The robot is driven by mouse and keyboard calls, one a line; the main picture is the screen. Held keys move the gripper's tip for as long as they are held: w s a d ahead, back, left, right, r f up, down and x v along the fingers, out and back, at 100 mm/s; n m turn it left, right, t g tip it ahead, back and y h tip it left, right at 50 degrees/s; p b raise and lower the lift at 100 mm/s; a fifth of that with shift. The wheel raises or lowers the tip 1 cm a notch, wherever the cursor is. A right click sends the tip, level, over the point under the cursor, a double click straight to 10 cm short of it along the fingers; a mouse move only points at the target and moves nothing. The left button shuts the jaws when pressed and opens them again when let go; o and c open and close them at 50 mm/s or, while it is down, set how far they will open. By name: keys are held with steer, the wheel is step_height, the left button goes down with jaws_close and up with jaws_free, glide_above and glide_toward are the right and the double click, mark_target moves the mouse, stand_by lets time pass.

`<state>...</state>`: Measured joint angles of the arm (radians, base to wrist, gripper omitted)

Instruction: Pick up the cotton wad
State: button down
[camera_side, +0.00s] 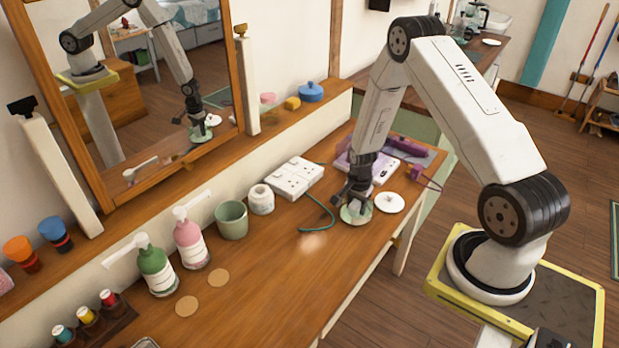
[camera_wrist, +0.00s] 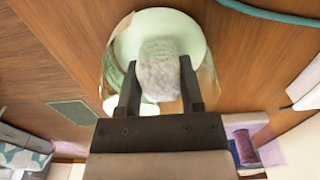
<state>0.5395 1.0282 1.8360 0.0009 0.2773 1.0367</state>
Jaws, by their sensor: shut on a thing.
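The cotton wad (camera_wrist: 158,72) is a fuzzy pale grey-white lump between the two dark fingers of my gripper (camera_wrist: 158,63) in the wrist view. My gripper is shut on it. Behind the wad is the round pale green inside of a clear-sided jar (camera_wrist: 192,28). In the side view my gripper (camera_side: 356,196) points down into this jar (camera_side: 354,217) near the table's front edge. The wad cannot be made out there. Whether the wad touches the jar's bottom I cannot tell.
A white round lid (camera_side: 390,203) lies just right of the jar. A white socket strip (camera_side: 294,178) with a green cord (camera_side: 318,228), a small white jar (camera_side: 261,199) and a green cup (camera_side: 232,220) stand to the left. Purple items (camera_side: 408,146) lie behind. The table front is clear.

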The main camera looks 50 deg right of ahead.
mark_target(353, 201)
steer(key=shift+r, duration=4.8)
steer(key=c, duration=0.9)
jaws_free()
steer(key=c, duration=0.4)
steer(key=shift+w, duration=0.6)
steer(key=shift+c, duration=0.2)
steer(key=w+a+r, duration=0.1)
steer(key=w+a, duration=0.3)
steer(key=w, duration=0.3)
steer(key=w+a+r, duration=0.1)
steer(key=w+a, duration=0.3)
steer(key=w, duration=0.3)
steer(key=w+a+r, duration=0.1)
steer(key=w+a, duration=0.4)
steer(key=w, duration=0.3)
steer(key=shift+w+r, duration=0.1)
steer(key=shift+r, duration=0.2)
steer(key=shift+w+a+r, duration=0.15)
steer(key=shift+w+a, duration=0.15)
steer(key=shift+a, duration=0.2)
